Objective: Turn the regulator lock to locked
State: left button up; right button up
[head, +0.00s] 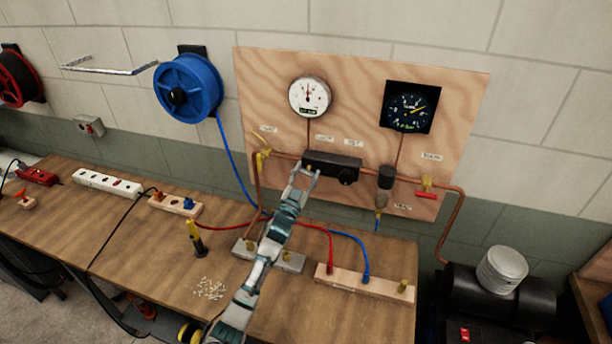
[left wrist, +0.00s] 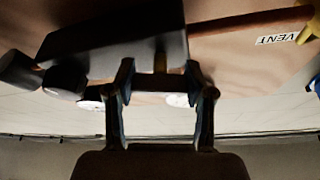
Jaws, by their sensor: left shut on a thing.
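The regulator is a black box (head: 333,162) on the plywood panel, with a dark round knob (head: 346,176) at its lower right. A "LOCK" label (head: 324,138) is above it. My left gripper (head: 305,171) reaches up to the regulator's left part and covers it in the head view. In the left wrist view the regulator (left wrist: 120,38) shows upside down, and my left gripper (left wrist: 163,82) has its fingers on either side of a small brass-coloured piece (left wrist: 160,66), seemingly the regulator lock. It is shut on it. The lock's exact angle is hidden. My right gripper is out of view.
A yellow vent valve (head: 264,155) is left of the regulator on the copper pipe. A white gauge (head: 309,97) and a dark gauge (head: 408,108) hang above. A red-handled drain valve (head: 425,190) is at the right. Manifold blocks with hoses stand on the bench below.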

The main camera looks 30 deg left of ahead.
pick_arm(q)
jog(key=n, duration=0.1)
jog(key=n+y, duration=0.1)
jog(key=n, duration=0.1)
jog(key=n+y, duration=0.1)
jog(key=shift+d+f+n, duration=0.1)
jog(key=shift+f+n, duration=0.15)
jog(key=shift+n, duration=0.05)
jog(key=shift+y, duration=0.3)
jog(key=shift+n, duration=0.5)
jog(key=shift+r, duration=0.1)
jog(key=o, duration=1.2)
jog(key=shift+r, duration=0.1)
jog(key=shift+s, duration=0.1)
jog(key=v, duration=1.1)
jog(key=shift+s+d+f, duration=0.15)
jog(key=shift+s+f, duration=0.05)
jog(key=shift+s, duration=0.1)
